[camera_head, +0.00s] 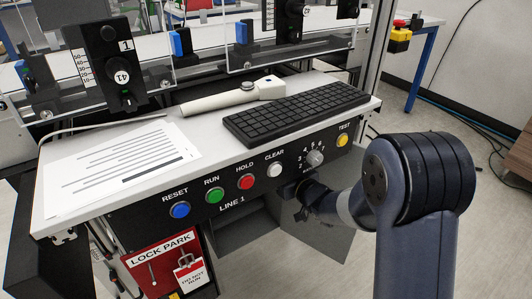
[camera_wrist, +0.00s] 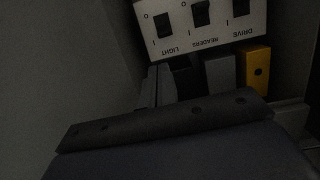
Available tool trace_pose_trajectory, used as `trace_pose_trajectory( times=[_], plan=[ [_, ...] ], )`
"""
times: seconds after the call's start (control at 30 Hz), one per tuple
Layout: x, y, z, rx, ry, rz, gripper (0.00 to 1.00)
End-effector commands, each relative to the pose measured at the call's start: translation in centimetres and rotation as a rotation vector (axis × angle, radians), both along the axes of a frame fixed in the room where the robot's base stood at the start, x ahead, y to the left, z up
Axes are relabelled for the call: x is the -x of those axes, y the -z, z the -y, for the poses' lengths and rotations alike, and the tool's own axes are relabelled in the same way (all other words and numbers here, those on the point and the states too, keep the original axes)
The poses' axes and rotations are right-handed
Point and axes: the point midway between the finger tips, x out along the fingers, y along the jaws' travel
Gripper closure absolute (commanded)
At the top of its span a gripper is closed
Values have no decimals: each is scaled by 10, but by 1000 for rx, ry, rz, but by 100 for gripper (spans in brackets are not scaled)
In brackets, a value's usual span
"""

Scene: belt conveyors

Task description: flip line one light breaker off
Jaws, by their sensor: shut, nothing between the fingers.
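The breaker panel (camera_wrist: 203,42) is a pale plate at the top of the wrist view, its lettering upside down. The light breaker (camera_wrist: 164,25) is the leftmost black switch, above the word LIGHT, with O and I marks beside it. I cannot tell which way its lever stands. My gripper (camera_wrist: 158,84) is shut and empty, its grey fingers just below the LIGHT end of the panel. I cannot tell whether they touch it. In the head view the gripper and breakers are hidden; my arm reaches below the LINE 1 console (camera_head: 232,206).
The readers (camera_wrist: 201,13) and drive (camera_wrist: 241,8) breakers sit to the right of the light one. Below them are dark and grey blocks and a yellow block (camera_wrist: 258,70). A grey panel (camera_wrist: 50,75) fills the left side. The keyboard (camera_head: 297,112) lies on the console.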

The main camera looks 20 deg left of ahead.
Motion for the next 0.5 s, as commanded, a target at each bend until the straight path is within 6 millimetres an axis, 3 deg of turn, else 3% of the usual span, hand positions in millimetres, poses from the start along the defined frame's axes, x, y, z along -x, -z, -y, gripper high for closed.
trace_pose_trajectory(
  times=[0.17, 0.5],
  plan=[
    [2, 1, -16, -31, -45, 16, 100],
    [2, 1, -18, -35, -51, 19, 100]
  ],
)
